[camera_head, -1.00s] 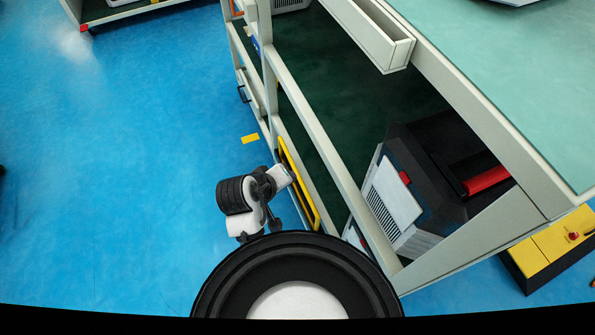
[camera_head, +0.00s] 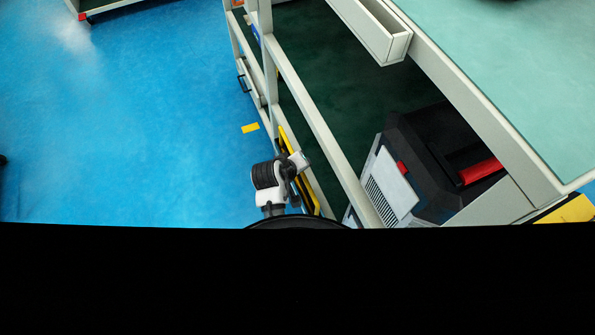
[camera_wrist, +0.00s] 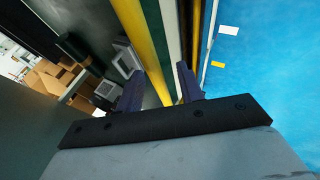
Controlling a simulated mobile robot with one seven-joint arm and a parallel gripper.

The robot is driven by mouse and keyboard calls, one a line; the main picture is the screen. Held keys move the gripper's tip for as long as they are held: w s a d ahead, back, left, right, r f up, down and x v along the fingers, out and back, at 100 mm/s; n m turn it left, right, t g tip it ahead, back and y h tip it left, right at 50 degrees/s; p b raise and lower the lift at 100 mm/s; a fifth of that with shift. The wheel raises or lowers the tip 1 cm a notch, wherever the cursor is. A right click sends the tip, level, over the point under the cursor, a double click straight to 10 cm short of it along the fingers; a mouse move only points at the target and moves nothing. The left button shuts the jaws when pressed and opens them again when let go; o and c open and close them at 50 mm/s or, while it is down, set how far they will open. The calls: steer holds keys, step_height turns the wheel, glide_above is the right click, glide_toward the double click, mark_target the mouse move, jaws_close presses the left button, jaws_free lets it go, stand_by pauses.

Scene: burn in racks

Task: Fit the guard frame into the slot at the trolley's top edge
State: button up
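The yellow guard frame (camera_head: 285,145) stands on edge along the lower left side of the pale grey rack. My arm's end partly hides it in the head view. My gripper (camera_head: 304,160) is right at the frame there, its fingers too small to make out. In the wrist view my gripper (camera_wrist: 160,88) has its two dark fingers apart. A second yellow bar (camera_wrist: 196,30) lies to the right. I cannot make out the trolley's slot.
The grey rack (camera_head: 335,150) has a pale green top (camera_head: 500,70) and a grey tray (camera_head: 372,30) at its side. A black and grey unit with a red handle (camera_head: 482,170) sits on its lower shelf. Blue floor (camera_head: 130,130) is open to the left. Cardboard boxes (camera_wrist: 55,80) show far off.

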steer(key=shift+f, duration=0.1)
steer(key=shift+c, duration=0.3)
jaws_close()
stand_by(1.1)
